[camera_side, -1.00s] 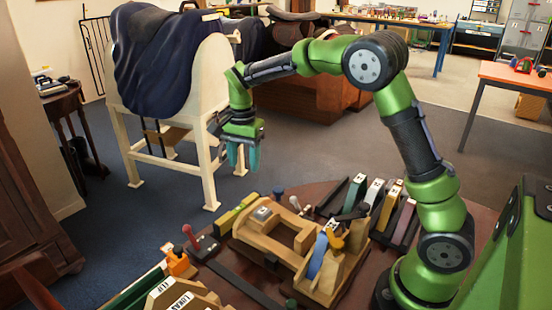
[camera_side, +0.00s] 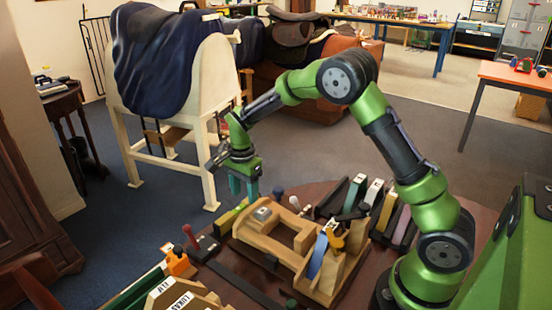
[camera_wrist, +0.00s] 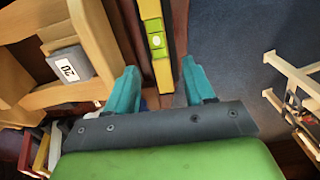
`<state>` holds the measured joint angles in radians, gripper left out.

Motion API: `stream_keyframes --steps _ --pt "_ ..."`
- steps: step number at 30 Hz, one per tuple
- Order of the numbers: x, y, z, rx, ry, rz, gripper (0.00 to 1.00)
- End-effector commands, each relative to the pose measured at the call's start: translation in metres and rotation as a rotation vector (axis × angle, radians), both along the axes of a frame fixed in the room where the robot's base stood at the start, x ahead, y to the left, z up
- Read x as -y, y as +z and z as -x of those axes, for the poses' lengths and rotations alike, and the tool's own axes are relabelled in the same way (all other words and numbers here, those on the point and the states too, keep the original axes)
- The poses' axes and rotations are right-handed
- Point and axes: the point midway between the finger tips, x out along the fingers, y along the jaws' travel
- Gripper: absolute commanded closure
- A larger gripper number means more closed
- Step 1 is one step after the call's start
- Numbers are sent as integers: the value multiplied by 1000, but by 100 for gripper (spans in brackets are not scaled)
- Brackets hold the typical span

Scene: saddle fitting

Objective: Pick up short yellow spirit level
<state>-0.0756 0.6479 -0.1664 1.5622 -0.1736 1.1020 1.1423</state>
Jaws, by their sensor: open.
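The short yellow spirit level (camera_side: 228,219) lies at the far edge of the dark red table, beside the wooden frame. In the wrist view the level (camera_wrist: 157,42) runs up the picture, with a green vial in its middle. My gripper (camera_side: 244,192) is above the level's far end, pointing down, and hides part of it. In the wrist view its teal fingers (camera_wrist: 159,72) are apart, one on each side of the level's line, with nothing held between them.
A wooden frame (camera_side: 262,238) with a grey block marked 20 (camera_wrist: 69,66) stands close beside the level. A red-handled tool (camera_side: 190,238) is to the left. A wooden stand with a dark blue cover (camera_side: 160,60) is behind, across the floor.

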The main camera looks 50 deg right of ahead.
Motion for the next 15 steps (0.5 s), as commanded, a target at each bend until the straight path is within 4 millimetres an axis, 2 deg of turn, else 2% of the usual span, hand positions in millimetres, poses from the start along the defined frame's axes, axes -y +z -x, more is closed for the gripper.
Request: stream_keyframes --steps 9,15 --pt "-2 -44 -1 -4 0 0 47" --pt "-2 -51 -1 0 0 0 47"
